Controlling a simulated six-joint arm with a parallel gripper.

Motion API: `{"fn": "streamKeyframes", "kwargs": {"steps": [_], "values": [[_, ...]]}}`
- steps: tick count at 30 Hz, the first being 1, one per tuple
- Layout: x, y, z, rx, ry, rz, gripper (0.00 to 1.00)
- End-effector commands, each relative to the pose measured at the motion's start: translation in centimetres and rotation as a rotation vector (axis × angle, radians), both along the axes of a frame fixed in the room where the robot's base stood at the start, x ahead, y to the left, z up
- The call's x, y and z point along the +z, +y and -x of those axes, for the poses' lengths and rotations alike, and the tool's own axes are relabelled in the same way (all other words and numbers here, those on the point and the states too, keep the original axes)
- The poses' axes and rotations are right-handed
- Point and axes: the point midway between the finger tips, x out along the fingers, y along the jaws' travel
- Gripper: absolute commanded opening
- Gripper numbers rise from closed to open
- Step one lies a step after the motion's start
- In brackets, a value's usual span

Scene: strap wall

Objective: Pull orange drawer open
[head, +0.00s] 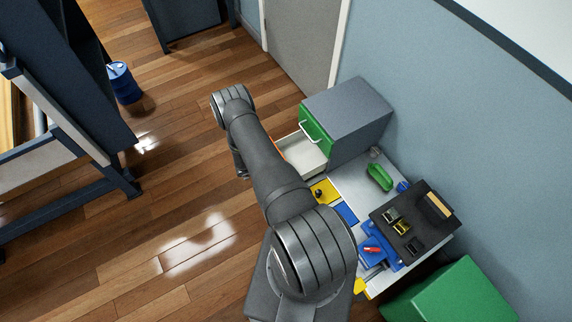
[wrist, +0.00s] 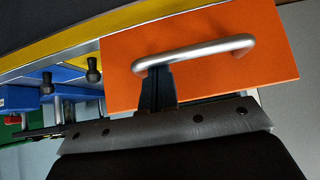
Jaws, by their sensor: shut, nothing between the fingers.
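The orange drawer front (wrist: 210,85) fills the upper right of the wrist view, with a silver bar handle (wrist: 195,53) across it. In the head view the drawer (head: 304,155) is pulled out of the grey cabinet (head: 352,105), and its pale, empty-looking inside shows. Only a sliver of its orange front shows beside my arm. My gripper (wrist: 157,78) is shut with nothing between the fingers. Its fingertips are at the left end of the handle; I cannot tell whether they touch it or reach behind it.
A green drawer front with a pale handle (head: 311,132) sits above the open drawer. Beside it the worktop holds a yellow block (head: 324,191), a green object (head: 380,177) and a dark tray (head: 413,217). Open wooden floor (head: 170,215) lies left of my arm.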

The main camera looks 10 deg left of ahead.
Motion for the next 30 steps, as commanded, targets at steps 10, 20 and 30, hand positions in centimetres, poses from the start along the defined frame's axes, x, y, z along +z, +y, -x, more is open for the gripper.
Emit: {"fn": "streamKeyframes", "kwargs": {"steps": [10, 20, 30], "values": [[0.0, 0.5, 0.5, 0.000, 0.001, -0.001, 0.00], [0.9, 1.2, 1.0, 0.002, 0.000, -0.001, 0.00], [5.5, 4.2, 4.0, 0.002, -0.001, -0.002, 0.00]]}}
